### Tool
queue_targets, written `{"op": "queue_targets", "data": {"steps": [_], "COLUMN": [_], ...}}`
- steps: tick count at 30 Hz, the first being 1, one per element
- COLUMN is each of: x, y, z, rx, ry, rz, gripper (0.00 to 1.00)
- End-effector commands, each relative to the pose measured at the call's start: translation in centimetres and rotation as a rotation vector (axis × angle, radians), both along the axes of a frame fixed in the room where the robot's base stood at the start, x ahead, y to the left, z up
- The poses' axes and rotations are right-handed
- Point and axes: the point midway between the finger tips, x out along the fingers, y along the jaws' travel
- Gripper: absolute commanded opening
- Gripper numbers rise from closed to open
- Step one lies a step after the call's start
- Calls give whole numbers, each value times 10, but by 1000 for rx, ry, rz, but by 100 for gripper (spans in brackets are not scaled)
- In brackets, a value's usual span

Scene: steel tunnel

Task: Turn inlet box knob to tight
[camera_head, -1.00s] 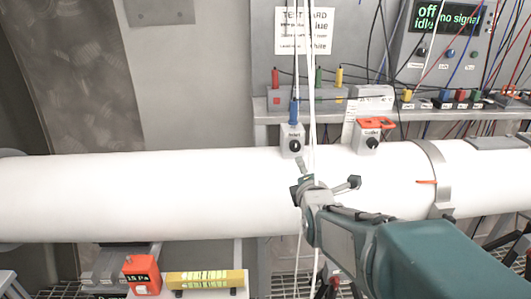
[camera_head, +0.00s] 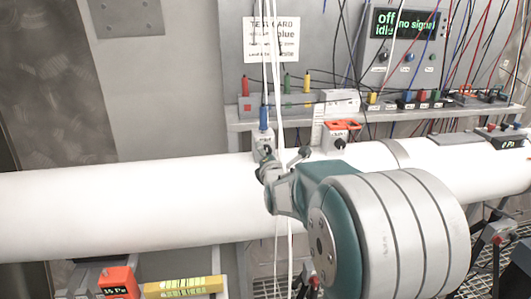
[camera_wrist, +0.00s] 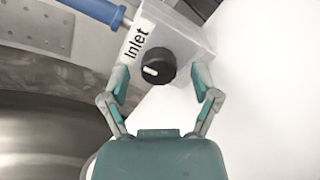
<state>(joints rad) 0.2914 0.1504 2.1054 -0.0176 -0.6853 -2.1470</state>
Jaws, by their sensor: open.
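The inlet box (camera_wrist: 178,35) is a light grey box labelled "Inlet", on top of the white pipe. Its black round knob (camera_wrist: 155,66) carries a white pointer mark, which points to the left in the wrist view. My gripper (camera_wrist: 160,78) is open, with one finger on each side of the knob and its tips near the box. I cannot tell whether the fingers touch anything. In the head view my gripper (camera_head: 282,160) is at the inlet box (camera_head: 262,134) and hides most of its front and the knob. A blue plug (camera_head: 264,118) stands in the box top.
The second box with an orange clip (camera_head: 340,132) sits to the right on the white pipe (camera_head: 110,205). White cables (camera_head: 275,80) hang down close by my gripper. A shelf behind holds coloured plugs and wires. A display (camera_head: 405,24) reads "off", "idle" and "no signal".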

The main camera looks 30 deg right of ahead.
Motion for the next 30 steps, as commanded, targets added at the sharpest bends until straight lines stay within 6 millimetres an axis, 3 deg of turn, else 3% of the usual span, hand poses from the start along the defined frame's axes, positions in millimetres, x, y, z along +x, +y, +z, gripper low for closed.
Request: {"op": "queue_targets", "data": {"steps": [11, 12, 17, 30], "x": [9, 9, 9, 9], "y": [-2, -2, -3, -3], "z": [0, 0, 0, -1], "rx": [0, 0, 1, 41], "ry": [0, 0, 0, -10], "rz": [0, 0, 0, 0], "gripper": [79, 70, 0, 0]}}
